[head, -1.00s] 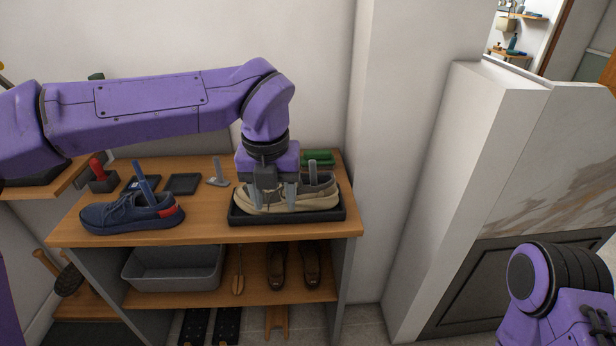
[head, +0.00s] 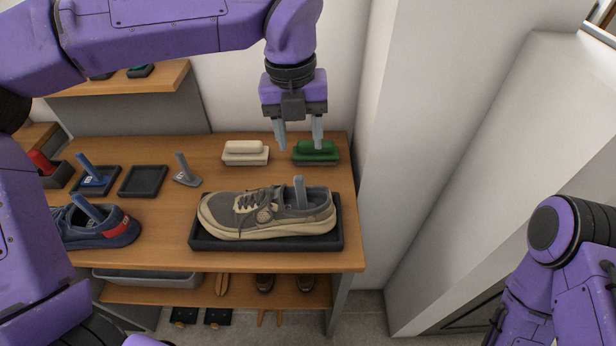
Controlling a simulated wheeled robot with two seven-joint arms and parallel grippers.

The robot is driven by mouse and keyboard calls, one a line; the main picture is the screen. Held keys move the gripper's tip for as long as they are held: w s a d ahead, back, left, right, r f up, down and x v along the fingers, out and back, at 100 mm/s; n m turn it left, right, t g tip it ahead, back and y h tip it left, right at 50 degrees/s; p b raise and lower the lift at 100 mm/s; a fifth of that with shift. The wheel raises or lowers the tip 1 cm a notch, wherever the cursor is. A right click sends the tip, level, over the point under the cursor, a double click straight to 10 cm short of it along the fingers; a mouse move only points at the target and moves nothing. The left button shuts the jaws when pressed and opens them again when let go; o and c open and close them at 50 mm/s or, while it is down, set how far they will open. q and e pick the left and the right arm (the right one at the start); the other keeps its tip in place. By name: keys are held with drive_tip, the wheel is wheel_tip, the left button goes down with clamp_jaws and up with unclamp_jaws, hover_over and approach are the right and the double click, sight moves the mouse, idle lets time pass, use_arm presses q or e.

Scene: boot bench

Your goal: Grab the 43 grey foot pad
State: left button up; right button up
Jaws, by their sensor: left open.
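A grey foot pad (head: 187,178) with an upright grey handle stands on the bench top, right of an empty dark tray (head: 143,181). A number on it is too small to read. Another grey handle (head: 300,190) sticks up from the opening of the grey-beige shoe (head: 262,212), which sits in a black tray (head: 205,243). My left gripper (head: 299,147) is open and empty, pointing down over the back right of the bench, close to the green brush (head: 316,151). It is right of the loose grey pad. My right gripper is out of view; only its arm shows at right.
A cream brush (head: 245,151) lies left of the green one. A blue pad (head: 94,180) sits in a dark tray at left. A blue shoe (head: 104,230) with a blue handle stands front left, partly behind my arm. A white wall (head: 400,150) borders the bench at right.

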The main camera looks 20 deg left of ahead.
sight(299, 175)
use_arm(q)
drive_tip(key=s+f, duration=0.1)
drive_tip(key=f, duration=0.1)
drive_tip(key=s+f, duration=0.1)
drive_tip(key=shift+f, duration=0.35)
drive_tip(key=shift+s+f+p, duration=0.2)
drive_tip(key=shift+f+p, duration=0.15)
drive_tip(key=shift+p, duration=0.1)
drive_tip(key=f, duration=0.2)
drive_tip(key=w+f+p, duration=0.1)
drive_tip(key=f, duration=0.1)
drive_tip(key=shift+w+f, duration=0.1)
drive_tip(key=shift+f, duration=0.55)
drive_tip(key=shift+s, duration=0.3)
drive_tip(key=shift+w+d, duration=0.1)
clamp_jaws()
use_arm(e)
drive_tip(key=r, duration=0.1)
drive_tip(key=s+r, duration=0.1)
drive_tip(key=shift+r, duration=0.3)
